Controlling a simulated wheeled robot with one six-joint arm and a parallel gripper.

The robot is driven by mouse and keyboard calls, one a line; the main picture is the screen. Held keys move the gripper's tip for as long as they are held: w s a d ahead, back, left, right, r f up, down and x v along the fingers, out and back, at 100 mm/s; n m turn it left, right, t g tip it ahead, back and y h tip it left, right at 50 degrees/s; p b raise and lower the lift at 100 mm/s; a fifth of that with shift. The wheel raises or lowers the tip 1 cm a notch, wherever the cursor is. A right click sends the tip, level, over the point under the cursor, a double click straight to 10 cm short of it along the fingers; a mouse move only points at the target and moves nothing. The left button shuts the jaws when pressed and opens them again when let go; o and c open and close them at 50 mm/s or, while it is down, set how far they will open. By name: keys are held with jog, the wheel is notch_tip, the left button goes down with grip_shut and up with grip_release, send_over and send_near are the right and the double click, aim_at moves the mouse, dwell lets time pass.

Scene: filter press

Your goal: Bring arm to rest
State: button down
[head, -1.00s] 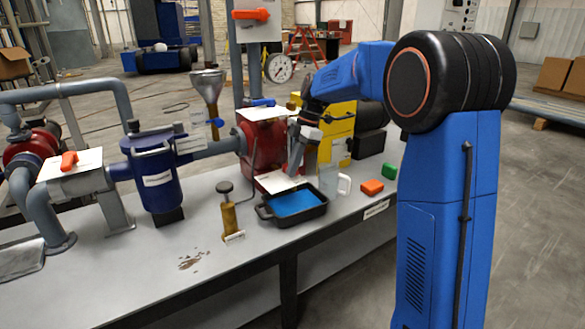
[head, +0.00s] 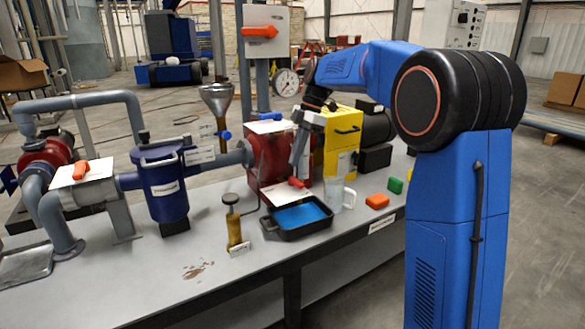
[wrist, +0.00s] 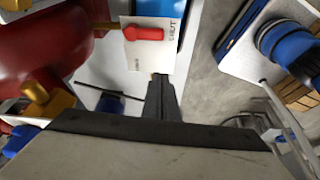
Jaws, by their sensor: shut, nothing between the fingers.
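My gripper (head: 294,164) hangs over the bench, in front of the red pump-like housing (head: 265,152) and behind the black tray (head: 272,227). Its fingers point down and are shut with nothing between them. They also show closed together in the wrist view (wrist: 161,92). A red lever handle (head: 296,183) lies below the fingertips, apart from them. It also shows in the wrist view (wrist: 141,34), over a white card (wrist: 150,58). My arm reaches out from the right and bends down at the wrist.
The tray holds blue material (head: 300,216). A clear jug (head: 336,194), an orange block (head: 377,201) and a green block (head: 395,185) stand to its right. A yellow box (head: 343,140) is close beside my wrist. A funnel (head: 217,100) and blue filter housing (head: 163,185) are left.

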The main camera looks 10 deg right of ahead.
jog(key=s+d+m+t+h, duration=0.3)
jog(key=s+m, duration=0.8)
jog(key=s, duration=1.2)
jog(key=s+d+f+m+t, duration=0.1)
jog(key=s+f+m, duration=0.3)
jog(key=s, duration=0.5)
jog(key=s+d+f+m+t, duration=0.1)
jog(key=s+d+f+m, duration=0.3)
jog(key=s+f, duration=0.4)
jog(key=shift+s+m+t+h, duration=0.3)
jog(key=shift+s+m+h, duration=0.1)
jog(key=shift+s+m, duration=0.4)
jog(key=shift+s+f, duration=0.1)
